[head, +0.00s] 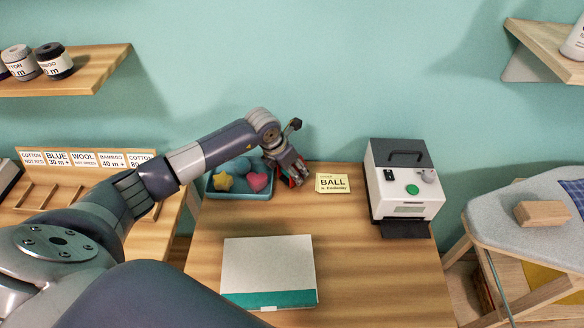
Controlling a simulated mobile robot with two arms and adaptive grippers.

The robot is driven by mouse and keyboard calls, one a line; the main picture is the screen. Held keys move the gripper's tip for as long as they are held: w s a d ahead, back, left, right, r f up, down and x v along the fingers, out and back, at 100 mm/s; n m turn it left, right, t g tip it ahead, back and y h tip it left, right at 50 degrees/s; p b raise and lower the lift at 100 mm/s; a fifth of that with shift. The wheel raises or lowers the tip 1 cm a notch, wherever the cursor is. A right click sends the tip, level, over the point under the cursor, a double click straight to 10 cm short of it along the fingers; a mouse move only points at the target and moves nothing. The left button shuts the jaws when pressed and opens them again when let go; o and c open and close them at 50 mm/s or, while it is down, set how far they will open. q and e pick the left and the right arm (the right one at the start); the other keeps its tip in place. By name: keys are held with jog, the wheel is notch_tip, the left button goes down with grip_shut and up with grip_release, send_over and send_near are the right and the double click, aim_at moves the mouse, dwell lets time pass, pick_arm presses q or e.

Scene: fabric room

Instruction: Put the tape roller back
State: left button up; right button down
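My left gripper (291,172) reaches down at the back of the wooden table, just right of a teal tray (240,194). Small red and green patches show around its fingertips; they may belong to a small object there, mostly hidden by the gripper. I cannot tell whether the fingers are open or shut on it. I cannot make out a tape roller for certain. The tray holds a yellow star (222,181), a pink heart (258,181) and blue shapes. My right gripper is not in view.
A yellow "BALL" card (333,184) lies right of my gripper. A white machine (404,184) stands at the right. A white-and-teal flat box (268,270) lies in front. An ironing board (505,226) bears a wooden block (542,213). Labelled wooden bins (85,160) stand left.

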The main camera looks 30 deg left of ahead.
pick_arm(q)
jog(key=o, duration=0.4)
jog(key=shift+o, duration=0.2)
jog(key=shift+r, duration=0.15)
jog(key=shift+a+r, duration=0.1)
jog(key=shift+r, duration=0.1)
jog(key=b+v, duration=0.2)
jog(key=v, duration=0.9)
jog(key=shift+r, duration=0.3)
jog(key=shift+s+f, duration=0.1)
jog(key=shift+s, duration=0.05)
